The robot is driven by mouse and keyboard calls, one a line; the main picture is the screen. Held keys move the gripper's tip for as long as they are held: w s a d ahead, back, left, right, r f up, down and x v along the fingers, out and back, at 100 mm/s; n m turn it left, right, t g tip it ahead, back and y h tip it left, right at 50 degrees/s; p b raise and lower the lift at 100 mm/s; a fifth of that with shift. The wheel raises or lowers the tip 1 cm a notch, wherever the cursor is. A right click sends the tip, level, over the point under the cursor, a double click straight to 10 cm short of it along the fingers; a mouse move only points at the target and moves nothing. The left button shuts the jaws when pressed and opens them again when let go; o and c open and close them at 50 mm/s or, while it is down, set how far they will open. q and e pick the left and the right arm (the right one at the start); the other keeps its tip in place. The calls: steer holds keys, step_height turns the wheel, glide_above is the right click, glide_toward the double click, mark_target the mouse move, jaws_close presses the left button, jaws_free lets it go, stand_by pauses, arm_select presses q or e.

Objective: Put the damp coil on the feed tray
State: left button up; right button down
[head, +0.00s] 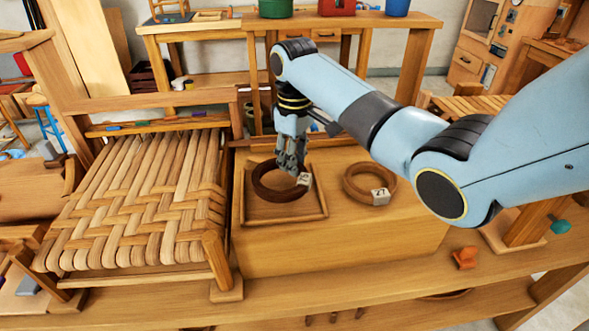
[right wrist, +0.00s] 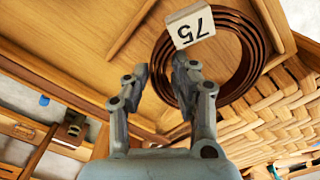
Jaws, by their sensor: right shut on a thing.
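The darker brown coil (head: 262,190) has a white number tag and is inside the outline of the square wooden feed tray (head: 284,219). I cannot tell whether it rests on the tray floor or hangs just above it. My right gripper (head: 291,168) comes down from above onto the coil's rim. In the right wrist view the dark coil (right wrist: 262,62) passes beside and between the fingertips of the gripper (right wrist: 163,77), which is shut on its rim. The tag there reads 75. My left gripper is not in view.
A lighter brown coil (head: 349,184) with a tag marked 27 lies on the wooden bench top (head: 345,235) right of the tray. A woven seat (head: 150,200) stands close on the left. An orange piece (head: 465,257) lies at the right. The front of the bench top is clear.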

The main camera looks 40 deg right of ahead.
step_height(320, 180, down, 2)
steer(key=shift+f, duration=0.25)
steer(key=shift+s+f, duration=0.1)
steer(key=shift+f, duration=0.1)
steer(key=c, duration=1.1)
jaws_free()
step_height(320, 180, up, 12)
steer(key=shift+r, duration=0.1)
